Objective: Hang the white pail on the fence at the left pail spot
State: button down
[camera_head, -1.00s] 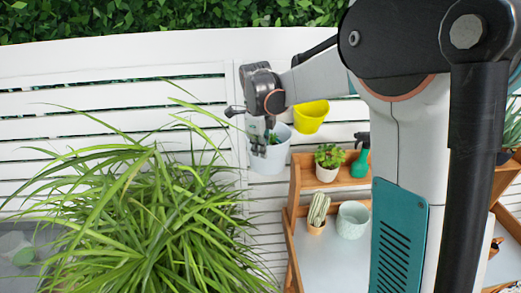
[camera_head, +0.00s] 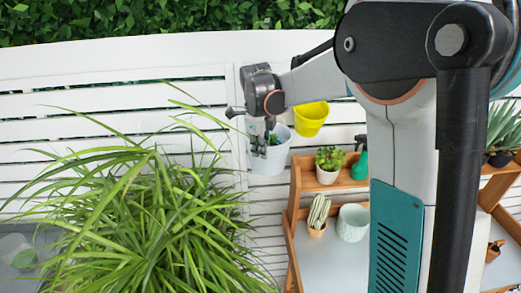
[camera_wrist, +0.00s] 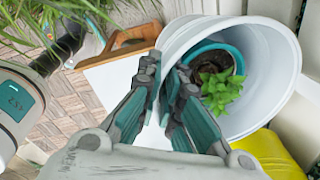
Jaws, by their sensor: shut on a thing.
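The white pail (camera_head: 268,163) is upright against the white slatted fence (camera_head: 110,101), left of the yellow pail, in the head view. Whether it rests on the fence rail is hidden. In the wrist view the white pail (camera_wrist: 263,62) fills the upper right, with a teal pot (camera_wrist: 237,57) and green plant (camera_wrist: 221,90) inside. My gripper (camera_wrist: 167,75) is shut on the pail's near rim, one finger outside and one inside. In the head view my gripper (camera_head: 265,140) is at the pail's left side.
A yellow pail (camera_head: 311,118) hangs right of the white pail. A big grassy plant (camera_head: 150,215) stands at the left front. Below right is a wooden potting bench (camera_head: 293,245) with a succulent (camera_head: 328,165), cactus (camera_head: 317,216), pale green pot (camera_head: 352,222) and green spray bottle (camera_head: 360,165).

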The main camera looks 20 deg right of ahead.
jog(key=shift+w+d, duration=0.2)
jog(key=shift+w, duration=1)
jog(key=shift+f+b, duration=0.7)
jog(key=shift+b, duration=0.3)
dwell(2.7)
jog(key=c, duration=1.7)
grip_release()
jog(key=shift+o, duration=0.5)
jog(key=o, duration=0.4)
jog(key=shift+r, duration=0.15)
jog(key=shift+s+r, duration=0.1)
jog(key=shift+r, duration=0.25)
